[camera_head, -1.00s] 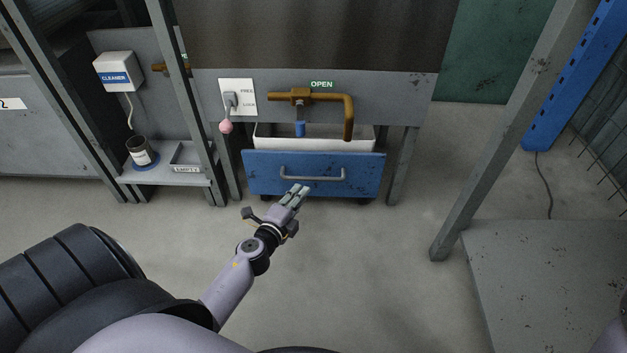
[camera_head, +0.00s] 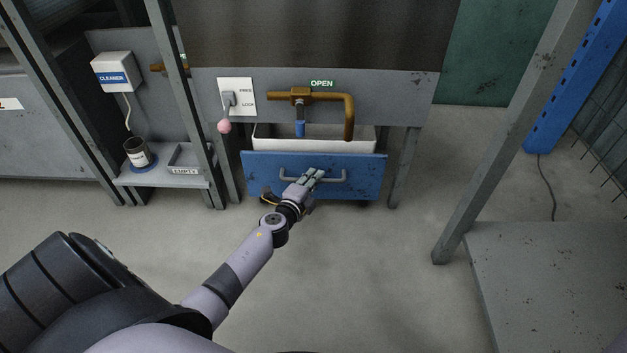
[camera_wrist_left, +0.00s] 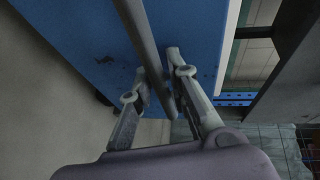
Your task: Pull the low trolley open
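The low trolley has a blue front panel (camera_head: 365,168) and a white bin (camera_head: 360,146) behind it, under the sink. A grey bar handle (camera_head: 334,180) runs across the panel. My left gripper (camera_head: 316,176) is at the middle of the handle in the head view. In the left wrist view, the handle (camera_wrist_left: 148,48) passes between the two spread fingers of my left gripper (camera_wrist_left: 157,65), with the blue panel (camera_wrist_left: 195,25) behind. I cannot tell whether either finger touches the bar. My right gripper is not in view.
A FREE/LOCK plate (camera_head: 237,97) with a pink-knobbed lever (camera_head: 225,126) is left of the trolley. A brown pipe (camera_head: 330,97) hangs above the bin under an OPEN label. Grey legs flank the trolley. The floor (camera_head: 350,270) in front is clear; a grey platform (camera_head: 540,290) is right.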

